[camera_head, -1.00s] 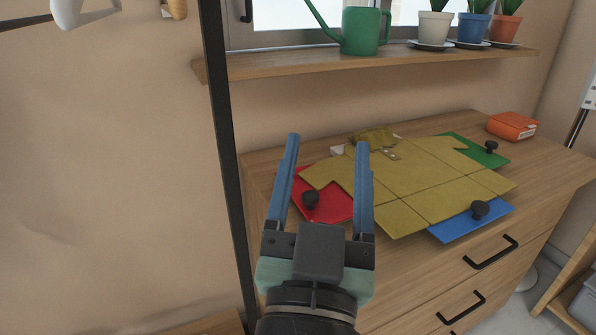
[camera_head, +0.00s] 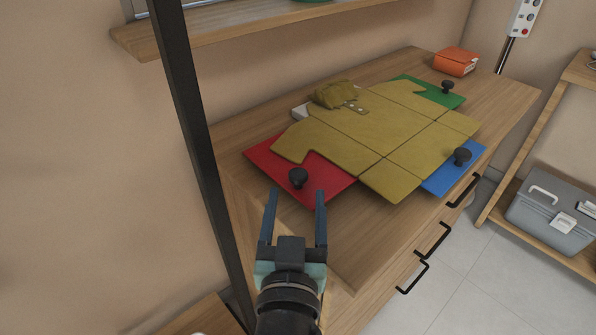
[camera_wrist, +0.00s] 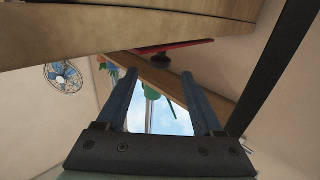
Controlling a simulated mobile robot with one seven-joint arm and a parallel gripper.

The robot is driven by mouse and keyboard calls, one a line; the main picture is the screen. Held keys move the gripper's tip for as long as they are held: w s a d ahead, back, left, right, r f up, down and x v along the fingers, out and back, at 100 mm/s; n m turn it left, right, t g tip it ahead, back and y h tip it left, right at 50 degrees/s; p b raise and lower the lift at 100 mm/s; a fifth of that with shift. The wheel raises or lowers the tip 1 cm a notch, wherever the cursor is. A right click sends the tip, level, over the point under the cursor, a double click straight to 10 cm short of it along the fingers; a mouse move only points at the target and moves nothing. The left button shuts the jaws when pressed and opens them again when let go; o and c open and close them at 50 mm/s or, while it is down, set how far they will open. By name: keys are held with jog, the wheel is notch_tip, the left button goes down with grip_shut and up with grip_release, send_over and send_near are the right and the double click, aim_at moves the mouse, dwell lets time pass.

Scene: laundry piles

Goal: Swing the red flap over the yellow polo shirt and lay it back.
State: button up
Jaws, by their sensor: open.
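The yellow polo shirt (camera_head: 366,133) lies spread flat over a folding board on the dresser top. The red flap (camera_head: 331,177) lies flat at the left of the board, partly under the shirt's sleeve, with a black knob (camera_head: 298,178) on it. In the wrist view the red flap's edge (camera_wrist: 180,45) and its knob (camera_wrist: 153,50) show from below. My gripper (camera_head: 296,191) is open and empty. In the head view its fingertips appear just in front of the knob; the wrist view shows the knob beyond them, apart.
The green flap (camera_head: 418,91) and blue flap (camera_head: 455,178) also have black knobs. An orange box (camera_head: 456,61) sits at the dresser's back right. A black post (camera_head: 190,120) stands at the dresser's left. The dresser (camera_head: 345,245) has bare wood in front of the red flap.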

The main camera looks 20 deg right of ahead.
aim_at(298, 181)
jog(key=x, duration=0.6)
jog(key=shift+w+d+b, duration=0.1)
jog(key=shift+w+b, duration=0.15)
jog(key=shift+b, duration=0.05)
jog(key=shift+c, duration=0.3)
grip_shut()
dwell(0.9)
